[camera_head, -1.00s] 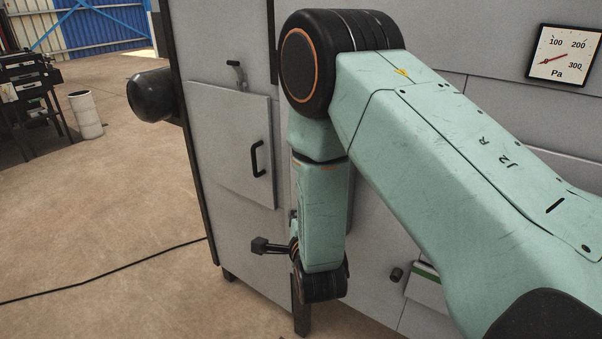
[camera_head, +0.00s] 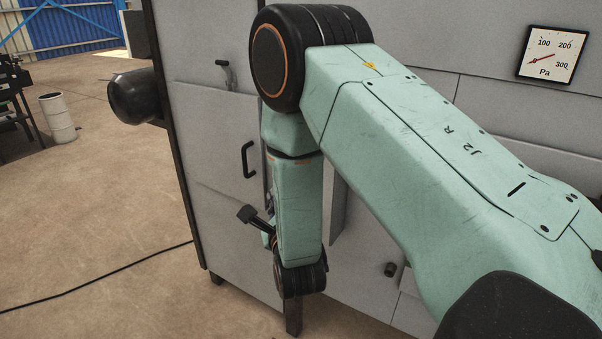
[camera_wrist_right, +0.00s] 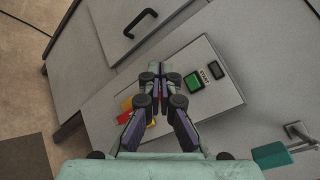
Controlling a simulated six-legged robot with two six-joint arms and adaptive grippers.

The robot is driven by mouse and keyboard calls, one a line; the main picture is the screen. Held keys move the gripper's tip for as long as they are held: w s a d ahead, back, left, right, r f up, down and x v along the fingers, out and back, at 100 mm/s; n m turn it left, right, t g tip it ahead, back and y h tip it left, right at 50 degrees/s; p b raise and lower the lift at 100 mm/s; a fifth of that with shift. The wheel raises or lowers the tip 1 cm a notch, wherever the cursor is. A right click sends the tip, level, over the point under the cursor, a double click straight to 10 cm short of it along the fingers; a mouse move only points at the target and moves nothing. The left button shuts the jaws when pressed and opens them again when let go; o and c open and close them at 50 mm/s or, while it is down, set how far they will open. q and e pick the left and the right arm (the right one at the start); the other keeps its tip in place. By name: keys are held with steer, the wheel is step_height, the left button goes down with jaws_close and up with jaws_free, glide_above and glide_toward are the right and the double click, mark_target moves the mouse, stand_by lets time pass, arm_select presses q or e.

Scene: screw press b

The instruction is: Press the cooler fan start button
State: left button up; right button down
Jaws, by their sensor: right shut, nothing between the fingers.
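The green start button (camera_wrist_right: 193,82), with START printed beside it, sits on a light control panel (camera_wrist_right: 222,97) in the right wrist view. My right gripper (camera_wrist_right: 160,69) is shut and empty. In that picture its fingertips are just left of the green button; whether they touch the panel is unclear. Red and yellow parts (camera_wrist_right: 126,104) show left of the fingers, partly covered by them. A dark rectangular part (camera_wrist_right: 217,70) is right of the label. In the head view my right arm hides the start button, and the fingers cannot be made out. My left gripper is not in view.
The grey cabinet (camera_head: 225,235) fills the middle and has a black door handle (camera_head: 247,160). A Pa gauge (camera_head: 552,54) is at upper right. A black cylinder (camera_head: 137,96) sticks out at left. A cable (camera_head: 100,275) crosses open floor. A white drum (camera_head: 58,118) stands farther back.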

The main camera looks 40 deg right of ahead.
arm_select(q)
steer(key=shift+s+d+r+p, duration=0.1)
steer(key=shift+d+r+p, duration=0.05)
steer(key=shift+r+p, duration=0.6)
arm_select(e)
steer(key=w+d, duration=0.3)
steer(key=d, duration=0.5)
steer(key=shift+w+d, duration=0.2)
steer(key=shift+w, duration=0.05)
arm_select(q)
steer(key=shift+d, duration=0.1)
arm_select(e)
steer(key=shift+d, duration=0.1)
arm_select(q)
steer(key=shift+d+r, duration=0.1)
arm_select(e)
steer(key=shift+d+f, duration=0.1)
steer(key=shift+d, duration=0.05)
steer(key=shift+a, duration=0.2)
steer(key=shift+d, duration=0.2)
steer(key=shift+a, duration=0.2)
